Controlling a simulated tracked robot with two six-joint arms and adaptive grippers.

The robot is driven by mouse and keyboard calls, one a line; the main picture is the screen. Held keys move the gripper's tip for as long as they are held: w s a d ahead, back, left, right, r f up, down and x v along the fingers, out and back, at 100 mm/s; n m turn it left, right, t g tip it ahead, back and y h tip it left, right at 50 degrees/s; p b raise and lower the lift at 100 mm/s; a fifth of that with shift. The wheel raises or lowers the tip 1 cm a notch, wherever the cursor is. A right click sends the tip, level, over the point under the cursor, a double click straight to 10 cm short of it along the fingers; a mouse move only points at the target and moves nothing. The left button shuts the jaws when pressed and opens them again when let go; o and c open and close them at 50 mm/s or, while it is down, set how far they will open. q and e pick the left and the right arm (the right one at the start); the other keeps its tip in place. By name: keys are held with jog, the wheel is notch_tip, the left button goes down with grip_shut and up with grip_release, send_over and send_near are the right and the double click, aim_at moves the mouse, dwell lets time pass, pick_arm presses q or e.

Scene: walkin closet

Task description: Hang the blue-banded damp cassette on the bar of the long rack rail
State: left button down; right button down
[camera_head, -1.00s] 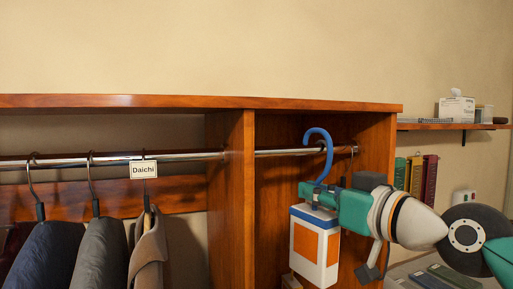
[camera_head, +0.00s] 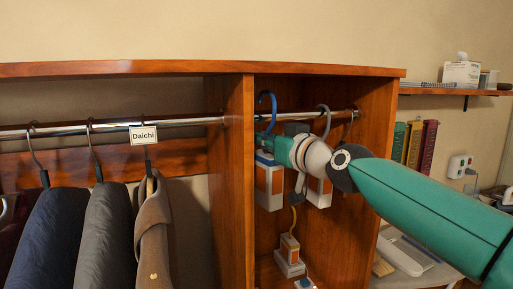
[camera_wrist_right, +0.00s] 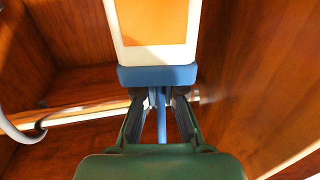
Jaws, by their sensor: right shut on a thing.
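The blue-banded cassette (camera_head: 270,187) is white with an orange panel, a blue top band and a blue hook (camera_head: 266,108). It hangs upright from my right gripper (camera_head: 276,146), which is shut on the stem of its hook. The wrist view shows the fingers (camera_wrist_right: 158,98) around the stem below the blue band (camera_wrist_right: 157,76). The hook's curve is at the height of the bar (camera_head: 300,117) in the right compartment. I cannot tell whether it is over the bar or in front of it. My left gripper is not in view.
A second orange-panelled cassette (camera_head: 320,192) hangs from a grey hook (camera_head: 325,122) just right. A wooden divider (camera_head: 238,190) stands close on the left. Jackets (camera_head: 105,230) and a Daichi tag (camera_head: 144,135) hang on the left bar (camera_head: 190,122). Small cassettes (camera_head: 289,258) are below.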

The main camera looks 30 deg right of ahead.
aim_at(256, 150)
jog(key=shift+w+r, duration=0.15)
jog(key=shift+w, duration=0.9)
jog(key=f, duration=0.1)
jog(key=f+b, duration=0.1)
jog(key=b, duration=0.1)
jog(key=shift+w+d+f, duration=0.1)
jog(key=shift+w+f, duration=0.15)
jog(key=shift+f, duration=0.3)
jog(key=shift+s+f, duration=0.1)
jog(key=shift+f, duration=0.15)
jog(key=c, duration=1.3)
grip_release()
